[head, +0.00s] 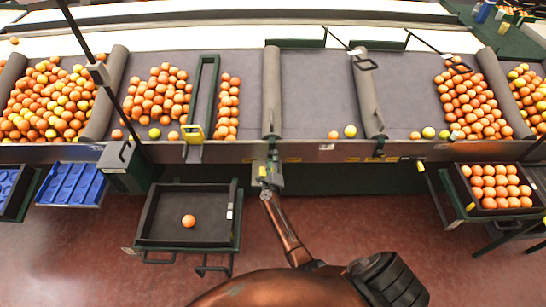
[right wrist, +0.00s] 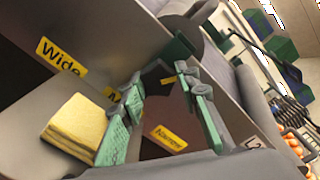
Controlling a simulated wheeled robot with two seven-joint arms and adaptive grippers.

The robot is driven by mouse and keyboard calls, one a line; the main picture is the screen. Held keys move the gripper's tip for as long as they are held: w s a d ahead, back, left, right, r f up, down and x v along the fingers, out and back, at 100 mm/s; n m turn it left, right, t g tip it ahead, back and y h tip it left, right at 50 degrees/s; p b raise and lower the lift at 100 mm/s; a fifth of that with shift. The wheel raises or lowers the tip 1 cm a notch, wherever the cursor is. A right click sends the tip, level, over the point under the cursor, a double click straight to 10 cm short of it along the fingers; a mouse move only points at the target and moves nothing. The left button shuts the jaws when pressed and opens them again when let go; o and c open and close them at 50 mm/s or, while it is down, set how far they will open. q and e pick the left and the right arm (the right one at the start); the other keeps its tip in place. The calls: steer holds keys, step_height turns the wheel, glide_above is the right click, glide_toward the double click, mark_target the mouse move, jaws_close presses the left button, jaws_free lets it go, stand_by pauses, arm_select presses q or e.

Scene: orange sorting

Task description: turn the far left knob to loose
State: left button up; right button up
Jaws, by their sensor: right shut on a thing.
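My right gripper (head: 268,174) is at the front rail of the sorting machine (head: 320,150), left of the middle in the head view. In the right wrist view its green-padded fingers (right wrist: 160,98) stand close to a grey panel, around what appears to be a knob. The knob itself is mostly hidden, and I cannot tell its setting. Yellow labels beside the fingers read "Wide" (right wrist: 62,56) and "Narrow" (right wrist: 165,138); a third label is partly covered. No "loose" label is readable. My left gripper is not in view.
A yellow block (right wrist: 75,128) lies beside the fingers. A dark tray (head: 155,242) with one orange stands left of my arm. A full crate (head: 462,212) stands at the right and blue crates (head: 70,184) at the left. Open floor lies between the stands.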

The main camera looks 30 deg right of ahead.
steer(key=n+p, duration=0.1)
steer(key=n, duration=0.2)
steer(key=shift+a+n, duration=0.1)
steer(key=shift+n, duration=0.2)
steer(key=shift+n+p, duration=0.55)
steer(key=shift+n, duration=0.95)
steer(key=o, duration=1.1)
steer(key=shift+o, duration=0.2)
